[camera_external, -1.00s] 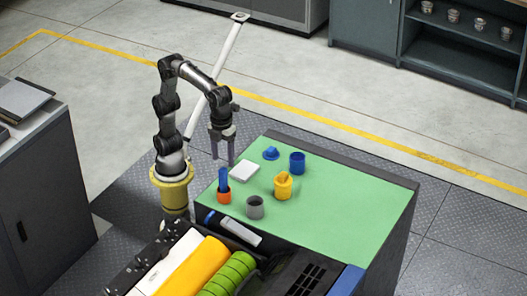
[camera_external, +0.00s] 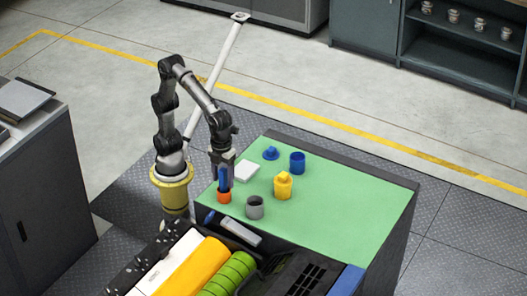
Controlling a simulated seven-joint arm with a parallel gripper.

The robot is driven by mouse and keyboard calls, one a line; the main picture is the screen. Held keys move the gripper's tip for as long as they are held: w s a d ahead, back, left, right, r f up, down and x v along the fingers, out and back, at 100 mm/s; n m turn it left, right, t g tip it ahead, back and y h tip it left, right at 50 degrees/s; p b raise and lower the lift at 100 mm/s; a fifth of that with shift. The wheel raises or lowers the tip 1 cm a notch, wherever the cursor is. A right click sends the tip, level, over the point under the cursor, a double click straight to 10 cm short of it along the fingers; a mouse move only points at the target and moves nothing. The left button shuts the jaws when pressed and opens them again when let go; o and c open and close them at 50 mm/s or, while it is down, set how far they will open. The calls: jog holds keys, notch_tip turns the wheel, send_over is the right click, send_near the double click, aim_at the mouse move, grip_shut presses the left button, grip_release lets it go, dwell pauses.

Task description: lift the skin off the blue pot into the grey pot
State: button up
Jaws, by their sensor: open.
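The blue pot (camera_external: 297,164) stands upright at the back of the green table top, its lid off; any skin in it is too small to make out. A blue lid with a knob (camera_external: 270,154) lies to its left. The grey pot (camera_external: 255,209) stands open near the front edge. A blue tool (camera_external: 223,178) stands upright in an orange holder (camera_external: 224,197) at the left. My gripper (camera_external: 222,186) is open, pointing down, with its fingers beside the tool's upper part. Whether they touch it I cannot tell.
A yellow pot (camera_external: 283,190) with a yellow piece on top stands between the blue and grey pots. A white block (camera_external: 247,170) lies right of my gripper. The right side of the green table top (camera_external: 355,205) is clear.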

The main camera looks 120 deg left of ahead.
grip_shut()
dwell(0.3)
